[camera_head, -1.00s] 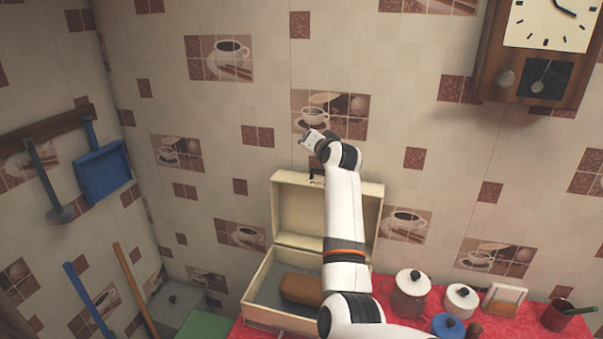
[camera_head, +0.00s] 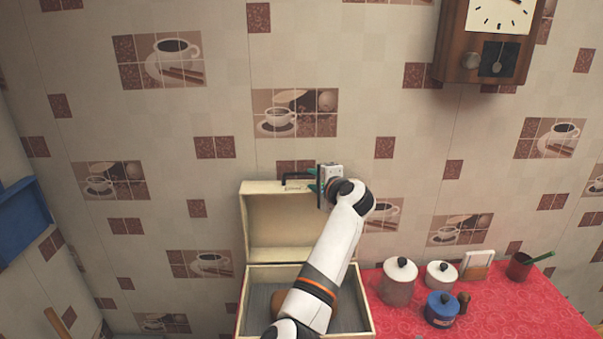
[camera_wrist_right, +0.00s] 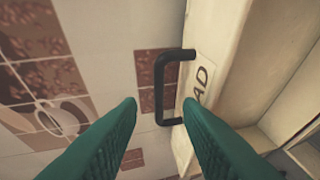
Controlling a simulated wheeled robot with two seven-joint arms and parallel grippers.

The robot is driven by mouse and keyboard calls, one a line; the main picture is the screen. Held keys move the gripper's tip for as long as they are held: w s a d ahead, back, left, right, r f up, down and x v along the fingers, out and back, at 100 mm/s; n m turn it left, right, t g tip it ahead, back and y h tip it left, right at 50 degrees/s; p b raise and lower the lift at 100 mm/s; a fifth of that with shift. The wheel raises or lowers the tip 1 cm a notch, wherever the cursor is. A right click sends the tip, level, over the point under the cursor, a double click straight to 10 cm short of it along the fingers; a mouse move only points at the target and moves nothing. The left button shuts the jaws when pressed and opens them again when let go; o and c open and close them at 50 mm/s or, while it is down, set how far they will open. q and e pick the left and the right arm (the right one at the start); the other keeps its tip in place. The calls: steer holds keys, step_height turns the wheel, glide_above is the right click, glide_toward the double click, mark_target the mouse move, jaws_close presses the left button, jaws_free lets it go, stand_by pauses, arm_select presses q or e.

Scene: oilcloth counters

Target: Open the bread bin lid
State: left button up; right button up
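The bread bin (camera_head: 372,325) is a cream box on the counter. Its lid (camera_head: 285,222) stands up, open, at the back. A black handle (camera_head: 297,179) sits on the lid's top edge and also shows in the right wrist view (camera_wrist_right: 158,80), beside printed letters. My right gripper (camera_head: 316,183) is just right of the handle, its green fingers partly hidden by the wrist. In the right wrist view its fingers (camera_wrist_right: 160,104) are apart, with the handle ahead between the tips and nothing held. My left gripper is out of view.
A brown loaf (camera_head: 333,300) lies in the bin, partly behind my right arm. Lidded jars (camera_head: 398,283), a blue pot (camera_head: 441,309) and a cup (camera_head: 519,266) stand right of the bin on the red cloth (camera_head: 500,310). The tiled wall is close behind.

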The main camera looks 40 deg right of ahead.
mark_target(303, 175)
steer(key=x, duration=0.4)
steer(key=p+x, duration=0.1)
steer(key=x, duration=0.2)
steer(key=shift+w+a+f, duration=0.1)
steer(key=shift+w+f, duration=0.05)
steer(key=shift+w, duration=0.25)
steer(key=shift+c, duration=0.5)
jaws_close()
